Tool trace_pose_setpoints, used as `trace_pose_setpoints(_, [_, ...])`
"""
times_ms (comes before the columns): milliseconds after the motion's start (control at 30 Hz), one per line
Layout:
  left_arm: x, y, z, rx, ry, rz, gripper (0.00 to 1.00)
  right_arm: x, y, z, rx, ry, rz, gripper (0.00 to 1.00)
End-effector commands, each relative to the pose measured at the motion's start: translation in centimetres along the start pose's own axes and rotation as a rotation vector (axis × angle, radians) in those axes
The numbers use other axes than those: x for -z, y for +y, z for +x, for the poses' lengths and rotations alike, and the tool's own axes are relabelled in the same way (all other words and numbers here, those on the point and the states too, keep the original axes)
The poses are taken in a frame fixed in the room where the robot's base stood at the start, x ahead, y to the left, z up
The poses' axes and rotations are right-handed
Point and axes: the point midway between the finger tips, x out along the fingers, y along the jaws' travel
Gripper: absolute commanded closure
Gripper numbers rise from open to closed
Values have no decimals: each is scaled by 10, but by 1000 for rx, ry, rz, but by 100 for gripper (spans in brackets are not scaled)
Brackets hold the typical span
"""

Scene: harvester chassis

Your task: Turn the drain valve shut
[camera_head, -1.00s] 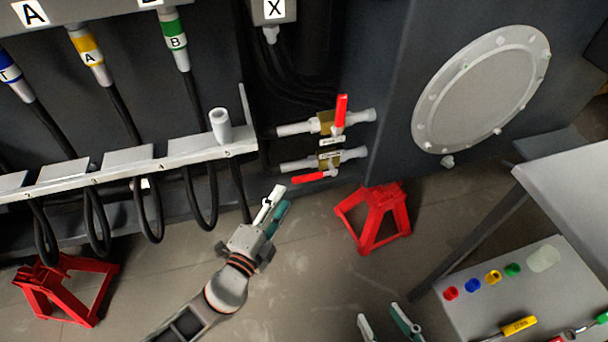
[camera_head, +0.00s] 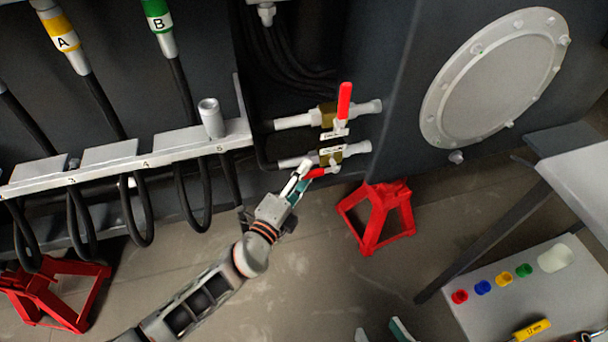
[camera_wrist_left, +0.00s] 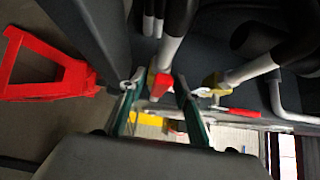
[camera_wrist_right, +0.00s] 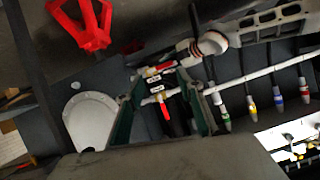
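Two brass valves sit one above the other in the head view. The upper valve (camera_head: 328,115) has a red handle (camera_head: 345,100) standing roughly across its pipe. The lower valve (camera_head: 331,156) has a red handle (camera_head: 319,173) pointing left, roughly along its pipe. Their tags are too small to read, so I cannot tell which is the drain valve. My left gripper (camera_head: 304,177) is at the free end of the lower handle. In the left wrist view its fingers (camera_wrist_left: 155,82) are apart, with a red handle (camera_wrist_left: 163,86) between them. My right gripper (camera_head: 378,335) is open and empty, low in the head view.
A red stand (camera_head: 375,218) is on the floor right of my left gripper. A pale bracket rail (camera_head: 115,163) with hanging black hoses is at the left. A grey bench (camera_head: 465,325) with coloured caps and tools is at the lower right. Floor between is clear.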

Motion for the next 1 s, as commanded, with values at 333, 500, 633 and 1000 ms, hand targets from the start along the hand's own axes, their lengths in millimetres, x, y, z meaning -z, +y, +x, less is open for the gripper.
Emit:
trace_pose_setpoints(333, [0, 0, 2, 1, -1, 0, 86, 0, 0, 0, 1, 1, 3, 63])
trace_pose_setpoints(500, [0, 0, 2, 1, -1, 0, 100, 0, 0, 0, 1, 1, 3, 63])
trace_pose_setpoints(633, [0, 1, 1, 1, -1, -2, 100, -2, -1, 0, 1, -3, 8, 63])
trace_pose_setpoints(1000, [2, 22, -2, 45, 0, -64, 100, -24, -38, 5, 43, 15, 338, 63])
